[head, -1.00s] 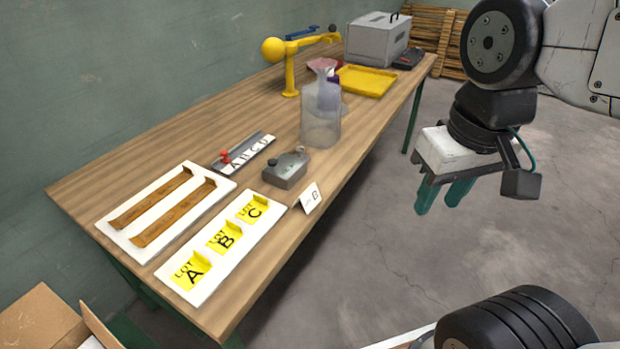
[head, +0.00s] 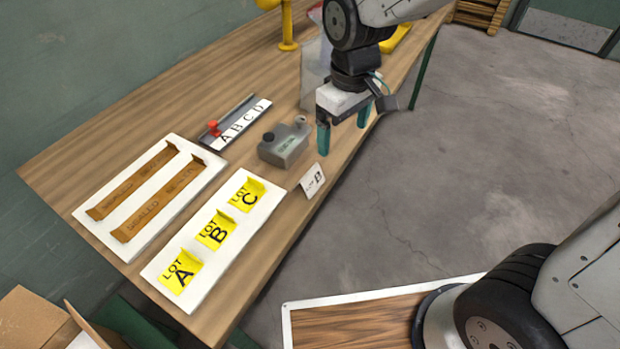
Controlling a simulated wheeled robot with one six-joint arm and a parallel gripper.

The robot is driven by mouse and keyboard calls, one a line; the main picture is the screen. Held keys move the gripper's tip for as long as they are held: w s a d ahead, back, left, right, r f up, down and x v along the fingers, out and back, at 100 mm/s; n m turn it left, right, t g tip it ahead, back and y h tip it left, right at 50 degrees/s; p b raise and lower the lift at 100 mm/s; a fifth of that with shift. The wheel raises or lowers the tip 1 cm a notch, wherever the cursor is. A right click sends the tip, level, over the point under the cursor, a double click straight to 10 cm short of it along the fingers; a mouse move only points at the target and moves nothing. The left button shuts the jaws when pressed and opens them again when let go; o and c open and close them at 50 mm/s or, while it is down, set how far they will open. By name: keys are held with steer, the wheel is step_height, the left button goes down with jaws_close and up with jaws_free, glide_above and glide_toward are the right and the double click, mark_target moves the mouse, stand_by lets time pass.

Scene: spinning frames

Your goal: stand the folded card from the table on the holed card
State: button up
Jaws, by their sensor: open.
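A small white folded card (head: 313,180) with a dark letter stands like a tent on the table (head: 110,157), near its right-hand edge. My gripper (head: 343,128) has two green fingers pointing down, apart and with nothing between them. In the picture it is just above and to the right of the folded card; the height gap is hard to judge. I cannot make out a hole in any card, so I cannot tell which is the holed card. Three yellow cards, LOT A (head: 180,271), LOT B (head: 216,230) and LOT C (head: 246,194), lie on a white board (head: 163,253).
A grey block-shaped device (head: 283,146) sits left of my gripper. A strip lettered A to D (head: 243,122) has a red knob (head: 213,127). Two brown strips lie on another white board (head: 100,222). A clear container (head: 313,82) stands behind. An open cardboard box (head: 35,318) is lower left.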

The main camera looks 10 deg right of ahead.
steer(key=n, duration=0.2)
glide_above(307, 173)
steer(key=f, duration=0.7)
steer(key=shift+w+d, duration=0.25)
steer(key=f, duration=0.8)
steer(key=shift+w+a, duration=0.15)
steer(key=shift+a, duration=0.05)
steer(key=shift+c, duration=0.3)
steer(key=c, duration=1.1)
steer(key=shift+o, duration=0.2)
steer(key=shift+r, duration=0.1)
